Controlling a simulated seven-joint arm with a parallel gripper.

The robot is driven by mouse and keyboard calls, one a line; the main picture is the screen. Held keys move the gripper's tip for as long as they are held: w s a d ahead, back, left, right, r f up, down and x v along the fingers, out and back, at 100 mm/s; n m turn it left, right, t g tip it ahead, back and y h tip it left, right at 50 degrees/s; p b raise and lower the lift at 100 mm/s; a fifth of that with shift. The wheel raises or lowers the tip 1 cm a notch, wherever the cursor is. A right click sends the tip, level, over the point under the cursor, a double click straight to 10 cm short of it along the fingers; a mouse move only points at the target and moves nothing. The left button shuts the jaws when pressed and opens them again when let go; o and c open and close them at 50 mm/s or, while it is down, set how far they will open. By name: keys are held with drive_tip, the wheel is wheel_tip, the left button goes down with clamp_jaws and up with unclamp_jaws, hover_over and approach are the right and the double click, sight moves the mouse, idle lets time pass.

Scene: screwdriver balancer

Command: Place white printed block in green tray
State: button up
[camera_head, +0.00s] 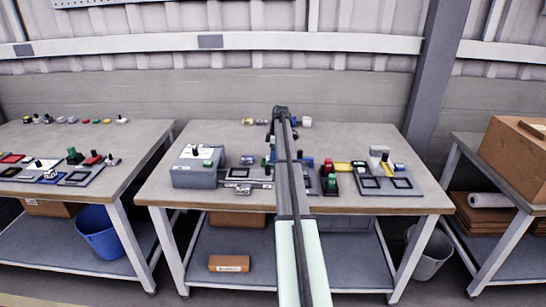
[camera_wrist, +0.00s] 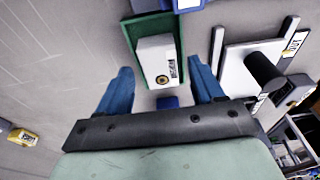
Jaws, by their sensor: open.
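In the wrist view the white printed block (camera_wrist: 157,62) lies in the green tray (camera_wrist: 133,35), with a dark print and a round mark on its face. Its long side runs along the tray. My gripper (camera_wrist: 163,82) is open, with one blue finger on each side of the block's near end. A gap shows between each finger and the block, and I cannot tell the height of the fingers above the table. In the head view my arm covers the middle of the table, and the block and tray cannot be made out there.
A small blue object (camera_wrist: 168,102) lies between my fingers, near the tray's near end. A white plate with a black knob (camera_wrist: 265,70) stands close to the right finger. A grey box (camera_head: 197,168) and a black tray (camera_head: 388,183) flank my arm on the table.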

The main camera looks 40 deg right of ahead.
wheel_tip(320, 180, up, 11)
drive_tip(key=s+d, duration=0.1)
idle(0.3)
drive_tip(key=shift+s, duration=0.1)
idle(0.4)
